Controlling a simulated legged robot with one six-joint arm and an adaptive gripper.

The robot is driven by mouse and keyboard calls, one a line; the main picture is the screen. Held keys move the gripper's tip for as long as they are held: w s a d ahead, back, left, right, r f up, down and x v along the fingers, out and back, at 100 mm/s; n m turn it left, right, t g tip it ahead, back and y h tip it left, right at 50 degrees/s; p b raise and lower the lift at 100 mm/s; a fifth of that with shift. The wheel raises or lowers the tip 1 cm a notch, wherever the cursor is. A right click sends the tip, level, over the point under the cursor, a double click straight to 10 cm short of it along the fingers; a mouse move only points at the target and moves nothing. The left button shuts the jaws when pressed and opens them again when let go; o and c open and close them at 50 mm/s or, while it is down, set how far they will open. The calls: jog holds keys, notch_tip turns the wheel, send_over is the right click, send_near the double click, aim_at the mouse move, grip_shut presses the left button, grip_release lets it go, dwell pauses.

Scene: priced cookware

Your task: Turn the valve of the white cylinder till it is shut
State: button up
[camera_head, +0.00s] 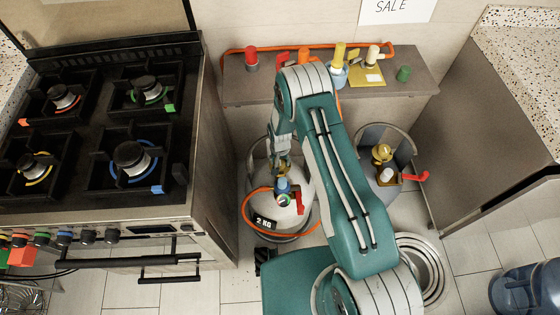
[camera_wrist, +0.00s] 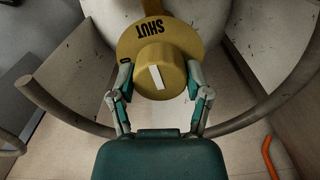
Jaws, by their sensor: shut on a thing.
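The white cylinder (camera_head: 290,220) stands on the floor between the stove and the right cabinet, with a "2 KG" label and an orange hose around it. In the wrist view its valve shows as a yellow knob (camera_wrist: 172,62) with a white mark, over a yellow disc (camera_wrist: 130,42) printed "SHUT", upside down in the picture. The white mark is slightly tilted from the picture's vertical. My gripper (camera_wrist: 158,78) has one finger on each side of the knob and is shut on it. In the head view my gripper (camera_head: 283,164) is above the cylinder, partly hiding its top.
The stove (camera_head: 187,120) stands close on the left. A grey cylinder (camera_head: 370,135) with a brass valve stands to the right. A shelf (camera_head: 260,92) with several small coloured items is behind. Metal rings (camera_head: 428,262) lie at the lower right.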

jog(key=shift+s, duration=0.1)
jog(key=o, duration=1.2)
jog(key=shift+f, duration=0.1)
jog(key=shift+c, duration=0.2)
jog(key=shift+a, duration=0.1)
notch_tip(320, 180, up, 12)
